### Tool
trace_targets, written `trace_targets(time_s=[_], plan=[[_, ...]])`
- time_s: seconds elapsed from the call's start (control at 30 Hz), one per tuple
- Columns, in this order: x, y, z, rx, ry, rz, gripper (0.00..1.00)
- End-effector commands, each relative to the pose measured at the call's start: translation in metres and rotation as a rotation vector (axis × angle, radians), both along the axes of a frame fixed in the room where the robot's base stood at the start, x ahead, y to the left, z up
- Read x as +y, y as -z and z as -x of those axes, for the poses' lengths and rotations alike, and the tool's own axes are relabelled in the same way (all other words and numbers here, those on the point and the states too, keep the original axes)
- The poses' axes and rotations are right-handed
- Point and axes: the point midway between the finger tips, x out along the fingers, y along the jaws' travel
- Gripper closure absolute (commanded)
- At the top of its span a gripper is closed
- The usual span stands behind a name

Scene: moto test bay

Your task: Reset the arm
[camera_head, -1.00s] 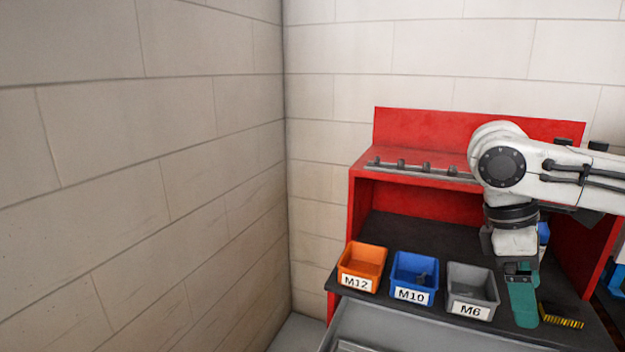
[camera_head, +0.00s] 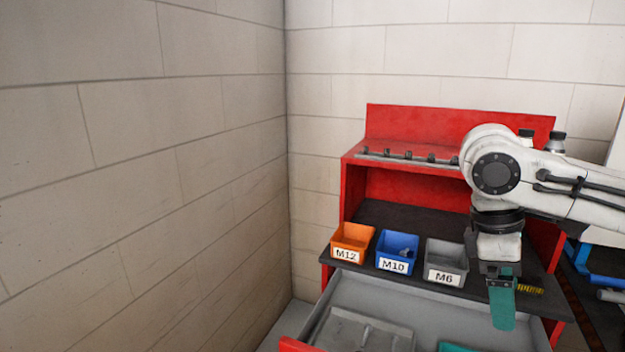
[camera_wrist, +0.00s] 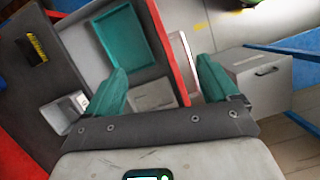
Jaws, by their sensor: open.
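My gripper (camera_head: 502,322) hangs down from my bent arm at the right of the head view, in front of the bench edge and over the open drawer (camera_head: 455,325). In the wrist view my gripper (camera_wrist: 160,88) shows two teal fingers spread wide apart with nothing between them. Below them lie the drawer and its red front edge (camera_wrist: 172,52). In the head view only one finger shows clearly.
The red bench (camera_head: 440,120) carries an orange M12 bin (camera_head: 346,256), a blue M10 bin (camera_head: 393,267) and a grey M6 bin (camera_head: 444,278). A yellow-black item (camera_head: 531,291) lies right of them. The drawer holds a teal tray (camera_wrist: 104,38). A block wall (camera_head: 140,160) fills the left.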

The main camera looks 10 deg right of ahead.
Motion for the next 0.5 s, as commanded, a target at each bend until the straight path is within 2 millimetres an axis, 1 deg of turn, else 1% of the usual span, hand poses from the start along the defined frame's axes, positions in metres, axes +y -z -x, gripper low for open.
trace_targets(time_s=[0.27, 0.37, 0.47, 0.5], plan=[[0.048, 0.014, -0.021, -0.095, -0.078, -0.107, 0.13], [0.071, 0.020, -0.031, -0.144, -0.106, -0.166, 0.13], [0.101, 0.026, -0.040, -0.207, -0.133, -0.242, 0.13], [0.114, 0.029, -0.044, -0.236, -0.142, -0.281, 0.13]])
